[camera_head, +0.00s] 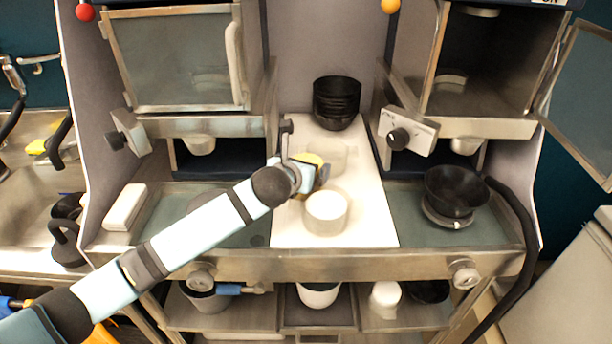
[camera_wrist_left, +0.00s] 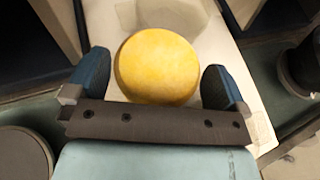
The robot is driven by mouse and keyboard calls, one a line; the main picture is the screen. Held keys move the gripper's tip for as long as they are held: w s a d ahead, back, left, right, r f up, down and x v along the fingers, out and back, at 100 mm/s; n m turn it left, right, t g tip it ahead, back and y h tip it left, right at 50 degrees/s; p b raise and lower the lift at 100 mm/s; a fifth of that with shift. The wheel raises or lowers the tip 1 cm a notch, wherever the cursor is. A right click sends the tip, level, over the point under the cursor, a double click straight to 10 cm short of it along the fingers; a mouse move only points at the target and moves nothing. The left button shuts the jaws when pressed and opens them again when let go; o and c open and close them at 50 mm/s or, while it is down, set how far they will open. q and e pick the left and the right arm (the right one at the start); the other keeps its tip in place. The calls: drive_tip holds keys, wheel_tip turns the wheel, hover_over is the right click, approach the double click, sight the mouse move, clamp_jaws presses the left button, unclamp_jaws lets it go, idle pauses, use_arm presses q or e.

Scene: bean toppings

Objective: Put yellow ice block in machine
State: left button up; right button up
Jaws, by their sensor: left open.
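The yellow ice block (camera_wrist_left: 158,66) is a round yellow piece. In the left wrist view it lies between the two open fingers of my left gripper (camera_wrist_left: 155,82), with a gap on the left and the right finger very close; I cannot tell if it touches. In the head view, my left gripper (camera_head: 318,172) is over the white counter, and the yellow ice block (camera_head: 308,158) is partly hidden behind it. Two machines stand side by side: the left machine's door (camera_head: 172,60) is closed, and the right machine's door (camera_head: 585,95) stands open. My right gripper is not in view.
A white round block (camera_head: 326,213) stands on the white counter (camera_head: 352,232), just in front of my left gripper. Stacked black bowls (camera_head: 337,100) are at the back. A black bowl (camera_head: 455,190) sits under the right machine. A white box (camera_head: 125,207) lies at left.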

use_arm(q)
drive_tip(key=shift+w+d+f, duration=0.2)
drive_tip(key=shift+w, duration=0.3)
